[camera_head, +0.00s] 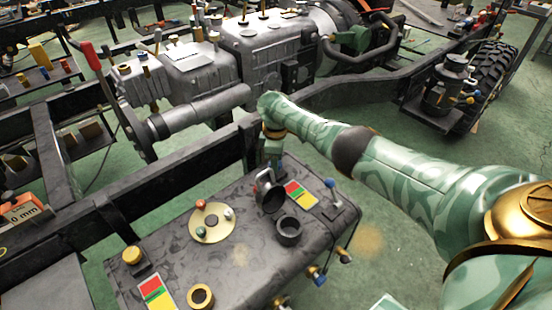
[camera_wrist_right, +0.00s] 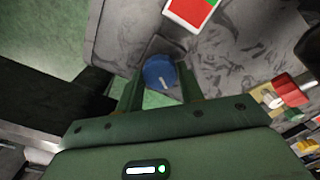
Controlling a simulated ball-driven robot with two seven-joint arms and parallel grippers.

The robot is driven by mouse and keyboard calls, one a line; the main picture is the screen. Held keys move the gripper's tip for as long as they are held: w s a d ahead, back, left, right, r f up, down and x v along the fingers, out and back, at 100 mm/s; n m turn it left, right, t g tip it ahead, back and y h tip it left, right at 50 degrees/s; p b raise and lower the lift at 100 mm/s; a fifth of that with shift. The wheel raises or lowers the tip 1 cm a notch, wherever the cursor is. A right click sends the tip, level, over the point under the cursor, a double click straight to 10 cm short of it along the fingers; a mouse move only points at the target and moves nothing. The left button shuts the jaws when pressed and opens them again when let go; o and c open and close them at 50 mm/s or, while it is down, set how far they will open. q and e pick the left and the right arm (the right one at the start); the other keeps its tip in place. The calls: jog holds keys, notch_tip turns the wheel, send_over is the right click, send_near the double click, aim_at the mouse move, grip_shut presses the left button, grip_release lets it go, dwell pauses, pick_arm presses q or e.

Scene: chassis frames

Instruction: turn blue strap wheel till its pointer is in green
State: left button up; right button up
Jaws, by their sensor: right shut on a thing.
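The blue strap wheel (camera_wrist_right: 158,71) sits on a dark square base at the edge of the grey tank in the right wrist view. Its white pointer mark lies on its lower part, directed toward my gripper's palm and away from the colour plate. My right gripper (camera_wrist_right: 160,80) has one finger on each side of the wheel and is shut on it. The colour plate (camera_wrist_right: 187,12) shows red with a green corner. In the head view my right gripper (camera_head: 272,152) is at the tank's far edge, and the wheel is mostly hidden there. My left gripper is not in view.
A dark chassis rail (camera_head: 100,210) runs behind the tank, with a grey gearbox (camera_head: 190,75) beyond.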

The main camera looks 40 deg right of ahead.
jog(key=o, duration=1)
pick_arm(q)
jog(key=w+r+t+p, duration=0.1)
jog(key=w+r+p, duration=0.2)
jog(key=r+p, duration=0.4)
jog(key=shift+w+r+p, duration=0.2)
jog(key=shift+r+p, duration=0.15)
jog(key=shift+p, duration=0.45)
pick_arm(e)
notch_tip(320, 180, up, 16)
